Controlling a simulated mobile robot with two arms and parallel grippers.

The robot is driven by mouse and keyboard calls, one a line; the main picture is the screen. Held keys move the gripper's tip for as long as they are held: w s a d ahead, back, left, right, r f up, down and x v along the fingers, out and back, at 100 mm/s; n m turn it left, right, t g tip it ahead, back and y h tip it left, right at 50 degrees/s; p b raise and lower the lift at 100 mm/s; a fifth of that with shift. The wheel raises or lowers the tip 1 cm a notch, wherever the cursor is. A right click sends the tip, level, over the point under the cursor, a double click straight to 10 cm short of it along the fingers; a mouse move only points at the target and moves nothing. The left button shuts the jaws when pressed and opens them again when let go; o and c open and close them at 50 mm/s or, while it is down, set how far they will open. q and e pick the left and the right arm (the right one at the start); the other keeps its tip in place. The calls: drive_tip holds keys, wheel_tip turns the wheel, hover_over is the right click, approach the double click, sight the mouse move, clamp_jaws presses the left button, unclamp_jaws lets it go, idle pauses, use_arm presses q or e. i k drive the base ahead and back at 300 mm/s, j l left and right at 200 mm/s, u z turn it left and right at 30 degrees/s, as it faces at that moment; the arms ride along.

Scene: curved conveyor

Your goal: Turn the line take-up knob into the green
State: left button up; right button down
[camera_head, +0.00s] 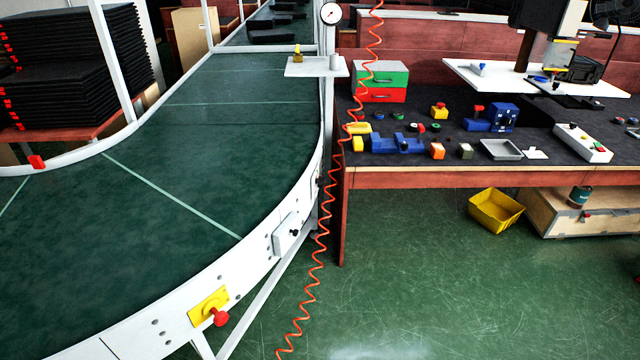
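No part labelled as the take-up knob can be read at this size. A red knob (220,317) sits on a yellow plate (207,304) on the white outer side of the curved conveyor, at the lower left. A light box with a small black knob (294,232) is farther along the same side. A round white dial gauge (331,13) stands on a post above a small white shelf (300,68); its coloured zones and reading are too small to tell. A brass-coloured fitting (297,54) is on that shelf. Neither of my grippers is in view.
The green conveyor belt (190,130) curves at the left. A coiled orange hose (322,235) hangs in front of its outer side. A cluttered workbench (480,178) stands at the right, with a yellow bin (495,211) below. The green floor (420,300) in front is clear.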

sight(320, 181)
drive_tip(key=u, duration=0.3)
drive_tip(key=i+l+u, duration=0.25)
drive_tip(key=u, duration=0.25)
drive_tip(key=i+l+u, duration=0.25)
drive_tip(key=l+u, duration=0.2)
